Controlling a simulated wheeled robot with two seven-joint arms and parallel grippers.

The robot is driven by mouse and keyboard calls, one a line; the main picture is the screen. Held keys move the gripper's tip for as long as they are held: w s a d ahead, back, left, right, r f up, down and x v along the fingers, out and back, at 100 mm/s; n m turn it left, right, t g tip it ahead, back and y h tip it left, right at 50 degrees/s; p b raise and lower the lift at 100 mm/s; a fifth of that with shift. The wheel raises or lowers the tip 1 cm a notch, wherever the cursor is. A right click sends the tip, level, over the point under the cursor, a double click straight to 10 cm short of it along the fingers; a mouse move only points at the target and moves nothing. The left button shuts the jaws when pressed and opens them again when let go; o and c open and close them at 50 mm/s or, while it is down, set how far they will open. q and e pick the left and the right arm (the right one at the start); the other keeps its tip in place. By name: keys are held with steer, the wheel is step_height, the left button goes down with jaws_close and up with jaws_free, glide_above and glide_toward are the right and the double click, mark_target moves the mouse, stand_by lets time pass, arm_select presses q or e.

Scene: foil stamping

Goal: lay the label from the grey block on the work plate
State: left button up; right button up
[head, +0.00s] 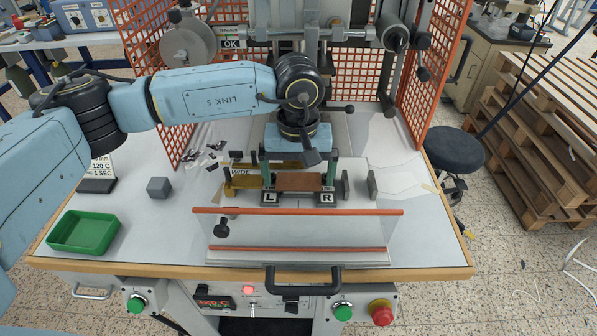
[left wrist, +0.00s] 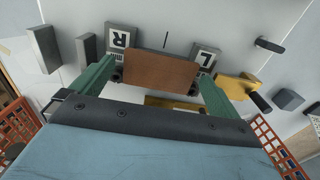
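The label is a reddish-brown flat piece (head: 299,182); it also shows in the left wrist view (left wrist: 158,68). The label lies over the work plate area, between the L and R marked blocks (head: 270,198). I cannot tell whether it rests there or hangs just above; the plate beneath is mostly hidden. The grey block (head: 159,187) stands on the table at left, with nothing on it. My right gripper is not in view.
A yellow piece marked WIDE (head: 243,181) is close left of the fingers. Two grey upright plates (head: 372,184) stand at right. A clear guard with orange rails (head: 297,211) crosses the front. A green tray (head: 84,232) sits front left. Dark scraps lie behind the grey block.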

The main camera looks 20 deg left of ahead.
mark_target(298, 182)
arm_select(q)
steer(key=shift+r, duration=0.1)
step_height(298, 182, up, 12)
steer(key=shift+b, duration=0.3)
stand_by(0.4)
